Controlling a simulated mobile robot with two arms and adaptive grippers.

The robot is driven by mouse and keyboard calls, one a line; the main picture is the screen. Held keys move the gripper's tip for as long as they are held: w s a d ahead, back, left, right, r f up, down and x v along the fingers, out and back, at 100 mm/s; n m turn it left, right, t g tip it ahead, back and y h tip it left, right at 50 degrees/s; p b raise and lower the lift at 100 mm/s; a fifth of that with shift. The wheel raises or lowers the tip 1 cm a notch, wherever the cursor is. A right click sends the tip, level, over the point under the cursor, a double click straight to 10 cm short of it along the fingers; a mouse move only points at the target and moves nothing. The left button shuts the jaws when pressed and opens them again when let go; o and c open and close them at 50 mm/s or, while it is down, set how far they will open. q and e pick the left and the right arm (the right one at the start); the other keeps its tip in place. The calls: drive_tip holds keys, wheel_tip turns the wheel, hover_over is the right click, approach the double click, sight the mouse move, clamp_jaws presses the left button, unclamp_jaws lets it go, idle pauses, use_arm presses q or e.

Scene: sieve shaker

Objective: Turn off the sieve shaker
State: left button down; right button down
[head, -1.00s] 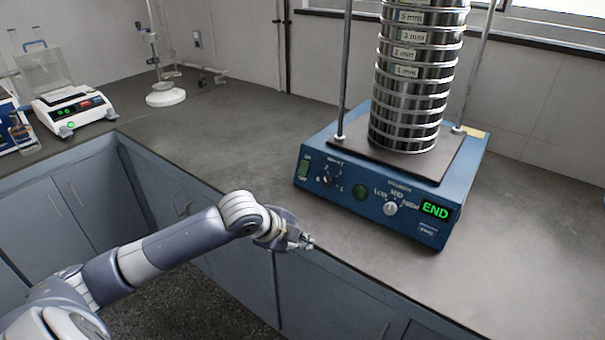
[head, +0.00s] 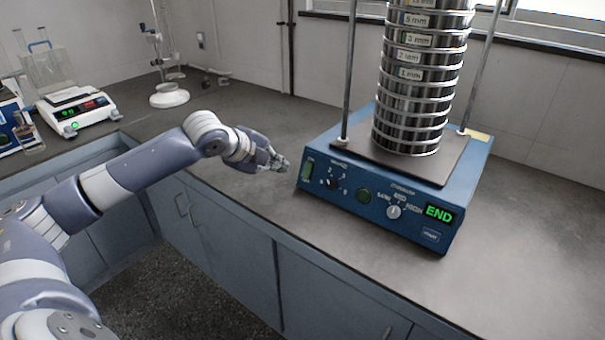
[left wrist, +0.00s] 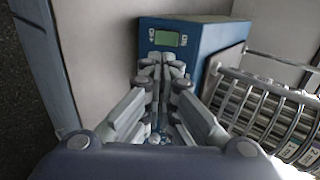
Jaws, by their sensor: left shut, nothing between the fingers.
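The sieve shaker (head: 384,226) is a blue box on the counter with a stack of metal sieves (head: 412,100) on top. My left gripper (head: 282,163) is shut and empty, just left of the rocker switch, with a small gap seeming to remain. In the left wrist view the shut fingers (left wrist: 162,70) point at the blue box (left wrist: 212,42), and the sieves (left wrist: 275,115) show at the right. My right gripper is not in view.
A balance (head: 76,110) with a lit display stands on the counter at the left. A stand with a white base (head: 169,96) is at the back. The counter in front of and right of the shaker is clear.

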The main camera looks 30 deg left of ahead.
sight(307, 175)
use_arm(q)
drive_tip(key=p+x, duration=0.1)
drive_tip(key=x, duration=1.3)
drive_tip(key=shift+d, duration=0.1)
drive_tip(key=shift+f+t+b, duration=0.3)
drive_tip(key=shift+f+b, duration=0.25)
drive_tip(key=shift+b, duration=0.1)
drive_tip(key=shift+r, duration=0.4)
drive_tip(key=shift+w+p, duration=0.1)
drive_tip(key=shift+p, duration=0.2)
